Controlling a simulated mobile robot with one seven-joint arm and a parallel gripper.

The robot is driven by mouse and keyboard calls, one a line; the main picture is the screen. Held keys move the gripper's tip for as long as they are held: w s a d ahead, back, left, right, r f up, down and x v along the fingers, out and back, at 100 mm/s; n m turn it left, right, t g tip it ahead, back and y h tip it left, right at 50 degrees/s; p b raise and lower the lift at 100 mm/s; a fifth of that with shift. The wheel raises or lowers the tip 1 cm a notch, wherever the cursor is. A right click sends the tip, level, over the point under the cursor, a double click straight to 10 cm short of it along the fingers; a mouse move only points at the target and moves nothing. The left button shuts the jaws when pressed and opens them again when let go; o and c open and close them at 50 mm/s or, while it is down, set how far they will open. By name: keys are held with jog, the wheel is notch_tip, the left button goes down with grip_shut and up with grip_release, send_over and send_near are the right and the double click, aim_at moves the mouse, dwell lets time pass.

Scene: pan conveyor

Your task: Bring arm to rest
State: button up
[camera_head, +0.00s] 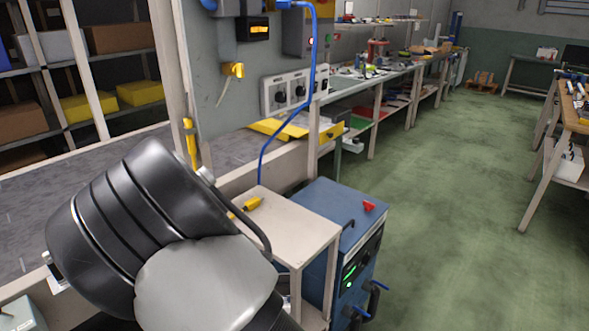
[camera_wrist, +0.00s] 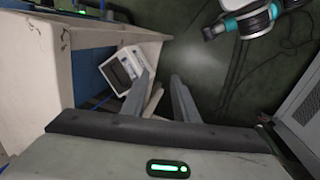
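My arm (camera_head: 150,230) fills the lower left of the head view, with black links and a pale grey cap. It is bent in front of the conveyor and beside a small beige table. My gripper (camera_wrist: 163,77) shows only in the wrist view. Its two pale grey fingers stand apart with a gap between them, and no held object shows. A green light glows on the gripper body. In the head view the gripper is out of sight.
A beige table (camera_head: 275,222) with a yellow item (camera_head: 246,207) stands right of my arm, beside a blue machine (camera_head: 342,215) with a red knob. The grey conveyor (camera_head: 22,215) and storage shelves lie left. Green floor (camera_head: 450,190) is clear at right. A white box (camera_wrist: 123,68) shows in the wrist view.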

jog(key=s+d+r+m+y, duration=0.1)
jog(key=d+r+m+y, duration=0.15)
jog(key=r, duration=0.35)
jog(key=s+d+r+m+y, duration=0.1)
jog(key=d+r+m, duration=0.1)
jog(key=d+r, duration=0.35)
jog(key=s+d+r+m+t+h, duration=0.2)
jog(key=s+d+r+m+t, duration=0.35)
jog(key=s+d+r, duration=1.2)
notch_tip(320, 180, up, 24)
jog(key=w+a+m+g+p, duration=0.1)
jog(key=w+g+p, duration=0.1)
jog(key=p, duration=2.1)
jog(key=shift+w+a, duration=0.15)
jog(key=shift+a, duration=0.2)
jog(key=shift+y, duration=0.25)
